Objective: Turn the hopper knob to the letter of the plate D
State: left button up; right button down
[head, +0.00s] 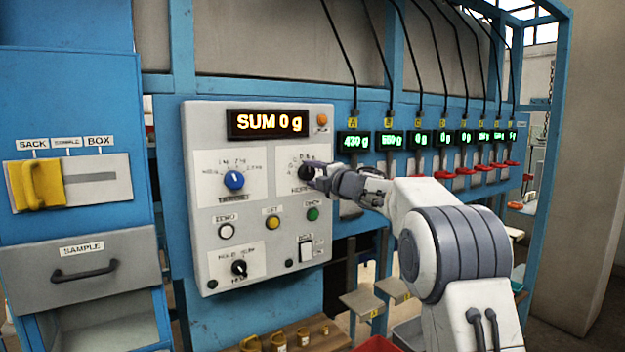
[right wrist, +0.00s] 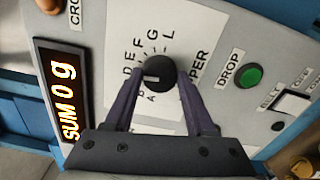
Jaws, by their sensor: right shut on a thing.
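The hopper knob (head: 306,172) is a black round knob at the upper right of the grey control panel. In the right wrist view the black knob (right wrist: 160,71) has a ring of letters, with D, E, F, G and L readable. My right gripper (head: 319,176) reaches in from the right and is shut on the knob. In the right wrist view its fingers (right wrist: 161,76) are on either side of the knob. My left gripper is not in view.
The panel (head: 200,263) also carries a blue knob (head: 234,180), a green button (head: 313,214) and a display (head: 266,123) reading SUM 0 g. Several feeders with green displays (head: 353,142) and small yellow tags line the right. A sample drawer (head: 84,275) is at left.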

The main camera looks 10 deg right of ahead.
jog(key=shift+n, duration=0.6)
jog(key=shift+f, duration=0.1)
jog(key=shift+c, duration=1.2)
grip_release()
jog(key=b+v, duration=0.4)
jog(key=v, duration=0.6)
jog(key=shift+s, duration=0.25)
